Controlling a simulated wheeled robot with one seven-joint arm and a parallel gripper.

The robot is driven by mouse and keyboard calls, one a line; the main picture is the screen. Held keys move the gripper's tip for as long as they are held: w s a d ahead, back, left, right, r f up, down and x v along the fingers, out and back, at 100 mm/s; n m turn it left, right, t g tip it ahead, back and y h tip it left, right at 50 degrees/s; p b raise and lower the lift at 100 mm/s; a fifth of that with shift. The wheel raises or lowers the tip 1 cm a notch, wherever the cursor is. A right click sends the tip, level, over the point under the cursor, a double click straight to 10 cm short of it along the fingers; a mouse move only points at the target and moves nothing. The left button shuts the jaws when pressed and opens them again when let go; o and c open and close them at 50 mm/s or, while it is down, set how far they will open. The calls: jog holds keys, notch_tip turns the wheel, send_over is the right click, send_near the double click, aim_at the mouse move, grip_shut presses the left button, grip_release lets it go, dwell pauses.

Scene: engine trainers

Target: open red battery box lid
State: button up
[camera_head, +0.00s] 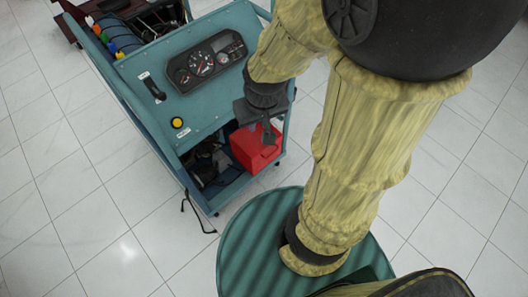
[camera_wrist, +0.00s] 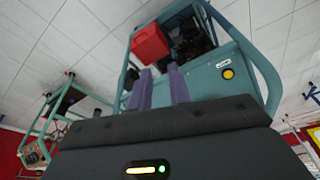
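The red battery box (camera_head: 256,149) sits on the lower shelf of the teal engine trainer, at its right end. Its lid looks shut, though the gripper hides part of its top in the head view. The box also shows in the wrist view (camera_wrist: 150,45), at the top, beyond the fingertips. My gripper (camera_head: 268,138) points down over the box in the head view. In the wrist view its two fingers (camera_wrist: 160,72) stand apart with nothing between them, so it is open and empty. I cannot tell whether a finger touches the box.
The teal trainer (camera_head: 150,105) has a gauge panel (camera_head: 207,60), a black handle and a yellow button (camera_head: 177,122) above the shelf. Dark engine parts and cables lie left of the box. A round green-striped surface (camera_head: 243,250) is nearby. Tiled floor at left is clear.

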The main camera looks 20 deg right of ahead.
jog(key=shift+s, duration=0.1)
jog(key=w+a+f+m+t+h+b, duration=0.15)
jog(key=w+f+m+b, duration=0.4)
jog(key=f, duration=0.65)
jog(key=w+a+f+m+t+b, duration=0.1)
jog(key=w+f+m+t+b, duration=0.15)
jog(key=w+f+b, duration=0.75)
jog(key=w+a+f+m+t+h+b, duration=0.1)
jog(key=w+f+m+b, duration=0.45)
jog(key=f, duration=0.85)
jog(key=s+d+f+m+h+b, duration=0.1)
jog(key=d+f+m+h+b, duration=0.1)
jog(key=f+b, duration=0.4)
jog(key=s+d+f+m+t+h+b, duration=0.1)
jog(key=f+b, duration=0.6)
jog(key=f, duration=0.8)
jog(key=s+d+f+m+t+h+b, duration=0.1)
jog(key=s+d+f+m+h+b, duration=0.2)
jog(key=f, duration=0.8)
jog(key=m+h+b, duration=0.2)
jog(key=h+b, duration=0.1)
jog(key=b, duration=0.1)
jog(key=shift+s, duration=0.2)
jog(key=shift+h, duration=0.25)
